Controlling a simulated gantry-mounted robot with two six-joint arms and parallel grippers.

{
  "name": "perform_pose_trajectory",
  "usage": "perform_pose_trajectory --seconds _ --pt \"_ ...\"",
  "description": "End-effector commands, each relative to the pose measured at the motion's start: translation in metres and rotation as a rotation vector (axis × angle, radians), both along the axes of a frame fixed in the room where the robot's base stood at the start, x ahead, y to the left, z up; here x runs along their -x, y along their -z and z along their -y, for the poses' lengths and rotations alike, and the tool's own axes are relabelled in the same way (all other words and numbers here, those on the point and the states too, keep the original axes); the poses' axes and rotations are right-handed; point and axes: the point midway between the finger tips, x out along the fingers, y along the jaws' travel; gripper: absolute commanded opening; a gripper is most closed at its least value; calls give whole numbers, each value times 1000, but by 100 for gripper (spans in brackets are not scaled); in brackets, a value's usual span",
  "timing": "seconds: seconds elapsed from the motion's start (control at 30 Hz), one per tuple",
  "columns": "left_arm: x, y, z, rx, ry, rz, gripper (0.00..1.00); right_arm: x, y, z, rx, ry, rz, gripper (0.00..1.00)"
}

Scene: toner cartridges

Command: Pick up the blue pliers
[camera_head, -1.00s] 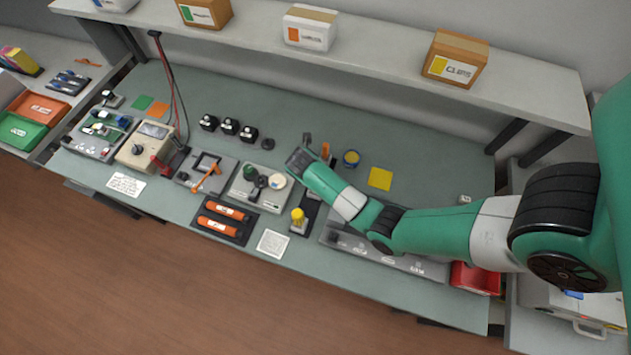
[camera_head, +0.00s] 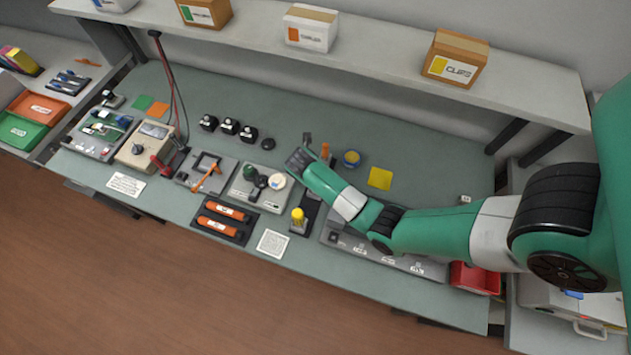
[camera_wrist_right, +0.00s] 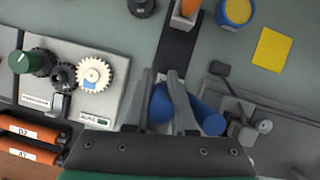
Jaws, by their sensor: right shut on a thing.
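My right gripper (camera_head: 299,158) is over the middle of the green workbench. In the right wrist view the gripper (camera_wrist_right: 168,85) is shut on a blue-handled thing, which I take to be the blue pliers (camera_wrist_right: 208,119). One blue part shows between the fingers and another to the right of them. The jaws of the pliers are hidden, so I cannot tell how they point or whether they are clear of the bench. In the head view my right arm and gripper hide them. My left gripper is not in view.
Left of the gripper is a grey gear panel (camera_head: 245,194) with a cream gear (camera_wrist_right: 95,74). Orange cartridges (camera_head: 222,227) lie in front of it. A blue cup (camera_head: 351,158) and yellow square (camera_head: 380,179) lie right. A shelf (camera_head: 365,55) with boxes hangs behind.

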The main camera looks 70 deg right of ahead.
Motion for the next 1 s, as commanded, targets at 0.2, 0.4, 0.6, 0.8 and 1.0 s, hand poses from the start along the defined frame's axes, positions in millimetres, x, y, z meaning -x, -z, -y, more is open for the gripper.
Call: perform_pose_trajectory --seconds 0.2,0.4,0.6,0.8,1.0 --pt "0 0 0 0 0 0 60 0 -1 0 1 0 1 0" --pt "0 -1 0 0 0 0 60 0 -2 0 1 0 1 0" --pt "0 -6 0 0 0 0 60 -1 -17 0 2 0 4 0" --pt "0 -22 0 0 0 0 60 10 -53 -9 2 -2 4 0" --pt "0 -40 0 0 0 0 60 46 -100 -38 2 -4 2 0"
